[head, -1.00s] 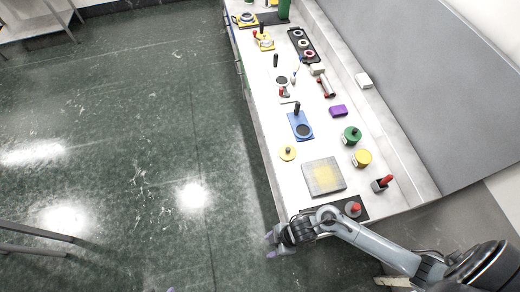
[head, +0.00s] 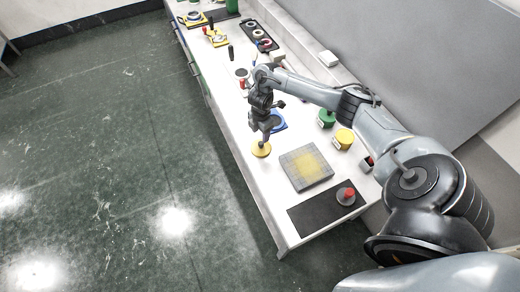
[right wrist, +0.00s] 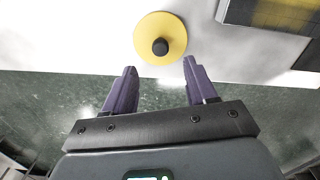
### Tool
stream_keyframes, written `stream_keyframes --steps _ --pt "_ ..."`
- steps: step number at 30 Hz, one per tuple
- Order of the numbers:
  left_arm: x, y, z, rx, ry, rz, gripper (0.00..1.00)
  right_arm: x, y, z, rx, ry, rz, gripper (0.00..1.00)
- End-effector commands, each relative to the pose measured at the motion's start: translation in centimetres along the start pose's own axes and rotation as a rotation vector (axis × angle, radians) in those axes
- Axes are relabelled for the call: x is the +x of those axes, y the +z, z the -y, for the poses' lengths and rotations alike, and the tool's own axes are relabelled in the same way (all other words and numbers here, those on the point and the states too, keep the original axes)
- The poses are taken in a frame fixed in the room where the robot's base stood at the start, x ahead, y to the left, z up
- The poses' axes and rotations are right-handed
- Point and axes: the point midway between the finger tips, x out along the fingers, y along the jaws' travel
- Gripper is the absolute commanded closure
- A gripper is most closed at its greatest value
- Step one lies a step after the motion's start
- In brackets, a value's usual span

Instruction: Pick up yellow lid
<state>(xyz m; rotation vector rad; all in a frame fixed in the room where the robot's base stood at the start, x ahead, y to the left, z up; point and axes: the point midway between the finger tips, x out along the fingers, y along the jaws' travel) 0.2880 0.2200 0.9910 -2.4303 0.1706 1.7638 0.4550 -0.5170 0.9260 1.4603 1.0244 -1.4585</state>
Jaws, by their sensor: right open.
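The yellow lid (head: 261,149) is a flat disc with a dark knob on top. It lies on the white bench near its front edge, left of the square plate. In the right wrist view the lid (right wrist: 150,30) is just beyond the fingertips, with its knob roughly in line with the gap between them. My right gripper (head: 265,138) points down over the lid in the head view. In the right wrist view the right gripper (right wrist: 159,68) is open, with two purple fingers apart and nothing between them. My left gripper does not show.
A square plate with a yellow patch (head: 306,167) lies right of the lid. Yellow (head: 344,139) and green (head: 327,118) containers stand behind it. A blue fixture (head: 279,125) is partly hidden by my right gripper. A dark mat (head: 313,215) with a red-knobbed piece (head: 346,195) lies at the near end.

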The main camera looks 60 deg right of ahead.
Motion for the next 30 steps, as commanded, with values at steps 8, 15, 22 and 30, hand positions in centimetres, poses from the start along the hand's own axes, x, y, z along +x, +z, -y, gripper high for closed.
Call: stream_keyframes --steps 8,15,22,30 --pt "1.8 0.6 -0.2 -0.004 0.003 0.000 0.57 2.9 -0.1 0.1 -0.001 -0.001 -0.001 0.43" --pt "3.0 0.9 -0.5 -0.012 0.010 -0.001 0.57 5.1 0.0 0.2 0.000 -0.003 -0.002 0.43" --pt "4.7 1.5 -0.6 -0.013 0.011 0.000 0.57 7.8 0.1 0.1 0.000 -0.002 -0.002 0.43" --pt "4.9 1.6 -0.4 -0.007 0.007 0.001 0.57 8.1 0.2 0.1 -0.001 -0.001 0.001 0.43"
